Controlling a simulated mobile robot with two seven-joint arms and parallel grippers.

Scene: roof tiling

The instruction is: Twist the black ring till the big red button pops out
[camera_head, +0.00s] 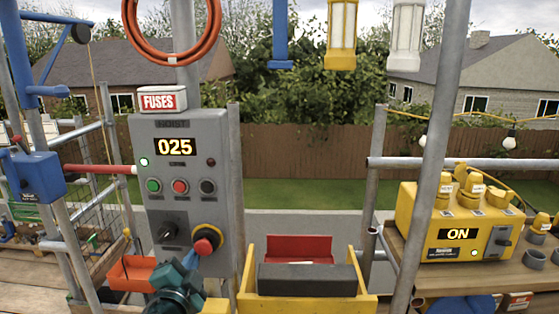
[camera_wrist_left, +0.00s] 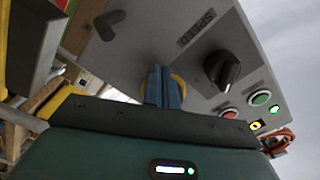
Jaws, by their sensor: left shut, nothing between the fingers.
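The big red button (camera_head: 203,246) sits low on the right of the grey hoist box (camera_head: 218,130). The black ring (camera_head: 209,234) is around it, on a yellow base. My left gripper (camera_head: 193,257) is shut, its blue fingertips close to the button's lower left edge. In the left wrist view its shut fingers (camera_wrist_left: 163,87) stand in front of the yellow base (camera_wrist_left: 179,84) and hide the button and ring. I cannot tell whether the fingers touch them. My right gripper is not in view.
The black speed knob (camera_head: 172,232) is left of the red button. Green (camera_head: 153,185), red (camera_head: 180,186) and black (camera_head: 207,186) buttons sit above. The display (camera_head: 175,147) reads 025. A yellow tray (camera_head: 308,303) stands to the right, an orange bin (camera_head: 130,272) to the left.

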